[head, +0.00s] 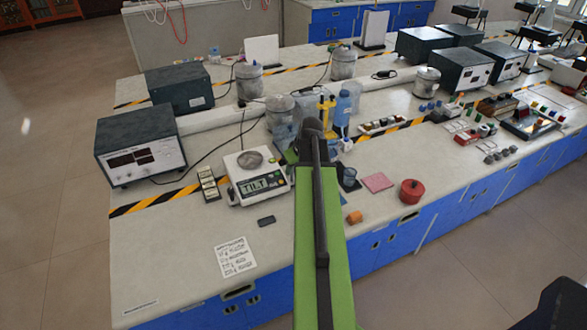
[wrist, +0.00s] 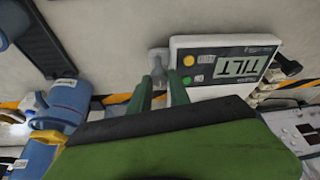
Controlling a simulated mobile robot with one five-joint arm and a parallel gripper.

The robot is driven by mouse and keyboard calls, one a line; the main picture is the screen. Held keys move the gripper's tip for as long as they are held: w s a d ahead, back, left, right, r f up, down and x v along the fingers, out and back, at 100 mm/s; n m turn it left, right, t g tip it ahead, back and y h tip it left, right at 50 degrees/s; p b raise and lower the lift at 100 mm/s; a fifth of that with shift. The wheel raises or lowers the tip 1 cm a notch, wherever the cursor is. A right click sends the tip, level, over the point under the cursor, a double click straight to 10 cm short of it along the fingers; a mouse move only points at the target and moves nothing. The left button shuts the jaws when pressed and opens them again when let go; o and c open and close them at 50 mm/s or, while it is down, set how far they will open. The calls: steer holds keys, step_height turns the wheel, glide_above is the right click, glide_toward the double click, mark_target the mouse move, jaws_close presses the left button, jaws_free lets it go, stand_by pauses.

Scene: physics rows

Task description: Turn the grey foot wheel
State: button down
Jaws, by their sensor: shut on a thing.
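The white balance (head: 243,194) stands on the bench left of my green arm in the head view, and its display reads TILT. In the wrist view the balance (wrist: 205,47) appears upside down, with a green and an orange button beside the display. The grey foot wheel (wrist: 157,53) sticks out at the balance's corner. My gripper (wrist: 165,68) has its two dark green fingers closed on the foot wheel, which is partly hidden between them. In the head view my arm hides the foot wheel, and I cannot make out the fingers clearly.
A blue bottle (head: 343,108) and a yellow stand (head: 326,112) are close behind my arm. A red round tin (head: 412,191), a pink pad (head: 377,182) and an orange piece (head: 354,217) lie to the right. A paper sheet (head: 237,257) lies near the front, with clear bench around it.

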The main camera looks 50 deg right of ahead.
steer(key=shift+d+n, duration=0.1)
steer(key=shift+n, duration=0.3)
steer(key=n+y, duration=0.1)
steer(key=n, duration=0.2)
steer(key=shift+d+n+y, duration=0.15)
steer(key=shift+n+y, duration=0.15)
steer(key=shift+n+g+y, duration=0.4)
steer(key=shift+n+y, duration=0.2)
steer(key=shift+n, duration=1.1)
steer(key=c, duration=1.2)
jaws_free()
steer(key=shift+r, duration=0.1)
steer(key=p+v, duration=1.6)
steer(key=v, duration=0.1)
steer(key=shift+s+d, duration=0.2)
